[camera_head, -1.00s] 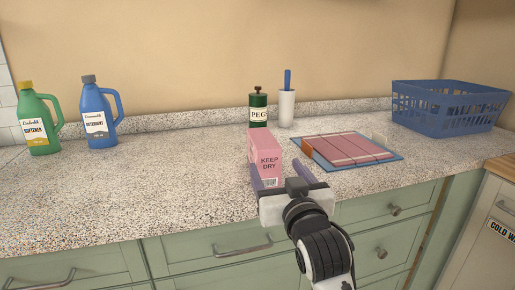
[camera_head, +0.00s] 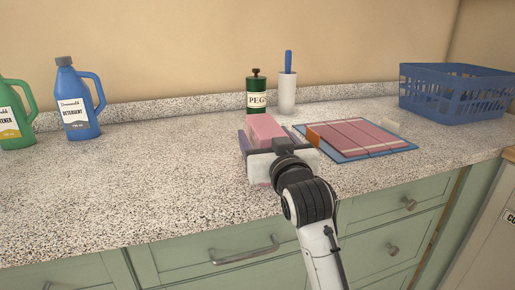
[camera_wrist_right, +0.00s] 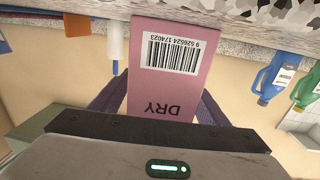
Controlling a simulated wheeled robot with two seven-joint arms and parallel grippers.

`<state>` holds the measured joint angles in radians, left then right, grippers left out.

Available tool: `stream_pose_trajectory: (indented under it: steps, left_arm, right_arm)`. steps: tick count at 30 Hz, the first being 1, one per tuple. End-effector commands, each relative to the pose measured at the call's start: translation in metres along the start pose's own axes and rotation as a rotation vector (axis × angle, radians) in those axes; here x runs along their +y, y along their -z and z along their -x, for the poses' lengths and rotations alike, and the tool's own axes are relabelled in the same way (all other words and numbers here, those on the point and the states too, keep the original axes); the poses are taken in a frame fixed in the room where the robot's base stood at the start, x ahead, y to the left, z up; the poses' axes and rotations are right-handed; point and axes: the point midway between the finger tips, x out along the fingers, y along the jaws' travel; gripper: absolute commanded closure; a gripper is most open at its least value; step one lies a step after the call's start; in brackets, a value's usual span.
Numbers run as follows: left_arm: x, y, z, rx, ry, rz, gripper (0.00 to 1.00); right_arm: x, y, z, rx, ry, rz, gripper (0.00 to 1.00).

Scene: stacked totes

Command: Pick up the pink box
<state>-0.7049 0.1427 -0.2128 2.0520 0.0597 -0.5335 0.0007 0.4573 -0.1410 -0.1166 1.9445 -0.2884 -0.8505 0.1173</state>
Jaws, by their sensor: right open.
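My right gripper (camera_head: 270,140) is open, with one finger on each side of the box. Its palm and wrist hide most of the box's front in the head view. In the right wrist view the box (camera_wrist_right: 168,75) shows a barcode and the word DRY, upside down, between the two spread fingers (camera_wrist_right: 160,100). I cannot tell whether either finger touches it. My left gripper is not in view.
Detergent (camera_head: 77,105) and softener (camera_head: 14,118) bottles stand left. The counter between is clear.

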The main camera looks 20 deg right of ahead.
Motion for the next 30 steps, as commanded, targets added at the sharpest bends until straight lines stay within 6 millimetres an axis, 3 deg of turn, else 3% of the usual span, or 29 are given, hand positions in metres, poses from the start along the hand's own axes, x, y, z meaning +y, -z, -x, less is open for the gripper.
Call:
stream_pose_trajectory:
  steps: [7,16,23,30]
  left_arm:
    - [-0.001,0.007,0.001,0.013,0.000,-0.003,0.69]
    - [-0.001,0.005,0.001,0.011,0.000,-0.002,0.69]
    - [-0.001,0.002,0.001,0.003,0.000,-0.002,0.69]
    - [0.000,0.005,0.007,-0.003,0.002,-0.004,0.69]
  right_arm:
    - [0.001,0.000,-0.001,0.000,-0.002,0.000,0.33]
    - [0.001,0.000,-0.001,0.000,-0.001,0.000,0.83]
    - [0.001,0.003,-0.001,0.004,-0.001,-0.001,0.83]
    - [0.001,0.041,-0.001,0.009,-0.001,-0.003,0.83]
